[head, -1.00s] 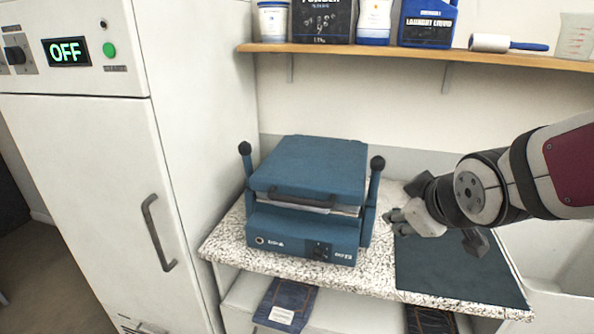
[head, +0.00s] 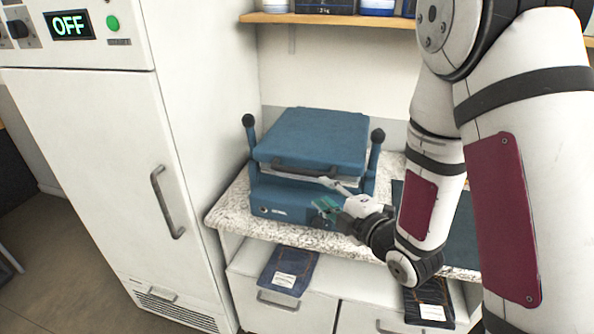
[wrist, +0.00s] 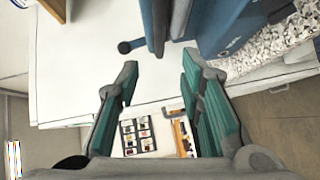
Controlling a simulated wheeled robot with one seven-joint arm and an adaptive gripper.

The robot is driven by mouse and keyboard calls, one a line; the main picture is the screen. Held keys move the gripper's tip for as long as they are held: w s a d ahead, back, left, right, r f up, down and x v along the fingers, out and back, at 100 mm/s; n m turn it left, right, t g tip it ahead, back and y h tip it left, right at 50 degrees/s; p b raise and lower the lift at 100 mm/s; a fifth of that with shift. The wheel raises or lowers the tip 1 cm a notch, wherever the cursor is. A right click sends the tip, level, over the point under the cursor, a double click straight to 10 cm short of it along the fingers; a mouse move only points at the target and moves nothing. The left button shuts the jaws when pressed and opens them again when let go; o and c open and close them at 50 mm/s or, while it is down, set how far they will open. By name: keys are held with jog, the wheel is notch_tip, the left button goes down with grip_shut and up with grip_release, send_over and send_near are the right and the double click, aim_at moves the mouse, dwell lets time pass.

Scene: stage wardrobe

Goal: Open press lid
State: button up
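The blue press (head: 290,208) stands on the speckled counter with its lid (head: 315,135) down over the base. A pale layer shows in the gap between them. A dark bar handle (head: 303,170) runs along the lid's front edge. My gripper (head: 325,194) is at the press's front right, near the right end of the handle, with its fingers apart. In the wrist view my gripper (wrist: 160,80) is open with nothing between its fingers. The press's blue body (wrist: 225,22) shows beyond the fingertips there. I cannot tell whether a finger touches the press.
A tall white cabinet (head: 110,150) with an OFF display stands left of the press. Black-knobbed posts (head: 377,136) flank the lid. A wooden shelf (head: 330,20) with containers hangs above. A dark mat (head: 462,225) lies right, partly behind my arm.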

aim_at(299, 173)
jog(key=b+x, duration=0.6)
jog(key=x, duration=0.7)
jog(key=shift+w+a, duration=0.2)
jog(key=shift+w, duration=0.15)
grip_shut()
